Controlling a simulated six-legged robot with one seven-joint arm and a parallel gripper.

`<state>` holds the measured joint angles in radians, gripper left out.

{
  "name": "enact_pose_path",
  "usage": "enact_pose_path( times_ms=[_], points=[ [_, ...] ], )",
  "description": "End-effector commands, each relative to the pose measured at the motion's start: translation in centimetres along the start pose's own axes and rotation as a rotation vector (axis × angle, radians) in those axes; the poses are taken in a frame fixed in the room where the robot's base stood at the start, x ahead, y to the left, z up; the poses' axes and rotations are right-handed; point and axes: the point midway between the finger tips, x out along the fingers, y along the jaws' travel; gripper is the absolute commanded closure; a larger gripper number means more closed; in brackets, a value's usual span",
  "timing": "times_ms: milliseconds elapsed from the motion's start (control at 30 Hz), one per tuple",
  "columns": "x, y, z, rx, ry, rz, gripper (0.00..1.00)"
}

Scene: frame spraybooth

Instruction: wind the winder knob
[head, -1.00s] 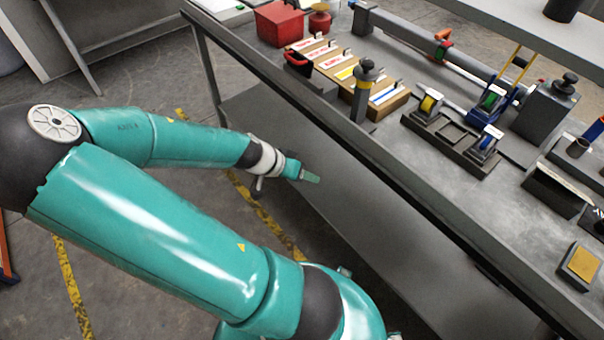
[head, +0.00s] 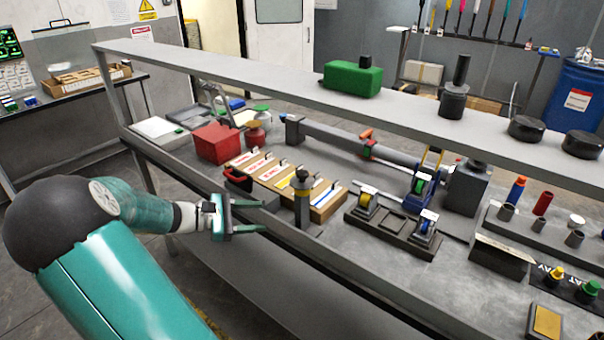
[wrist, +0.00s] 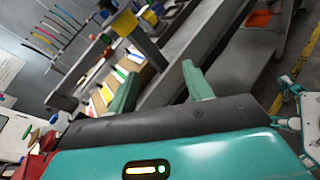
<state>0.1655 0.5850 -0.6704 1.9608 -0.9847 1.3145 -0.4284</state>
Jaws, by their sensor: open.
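My gripper (head: 263,216) is open and empty in the head view, to the left of the bench's front edge and apart from everything on it. The wrist view shows my gripper (wrist: 160,72) with its two green fingers spread and nothing between them. A dark knob (head: 477,163) tops a grey box (head: 468,190) at the right end of a long grey bar device (head: 340,138) on the bench. A short dark post (head: 302,200) with a rounded top stands nearer the front edge. I cannot tell for certain which one is the winder knob.
A blue carriage holds a green reel (head: 421,186) beside the bar. Coloured reels sit in a dark holder (head: 388,228). A card box (head: 325,208) and red box (head: 218,143) stand left. Floor space lies left.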

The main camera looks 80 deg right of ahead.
Motion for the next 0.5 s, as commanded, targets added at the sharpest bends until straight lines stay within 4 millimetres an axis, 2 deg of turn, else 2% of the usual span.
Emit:
enact_pose_path(
  times_ms=[33,100,200,367,500],
  points=[
    [-0.1,1.7,1.5,-0.083,-0.049,0.012,0.49],
    [-0.6,3.6,3.4,-0.196,-0.118,0.026,0.49],
    [-1.1,5.3,5.5,-0.302,-0.192,0.026,0.49],
    [-1.2,6.3,6.8,-0.363,-0.235,0.021,0.49],
    [0.1,6.3,7.1,-0.365,-0.236,0.021,0.49]
  ],
)
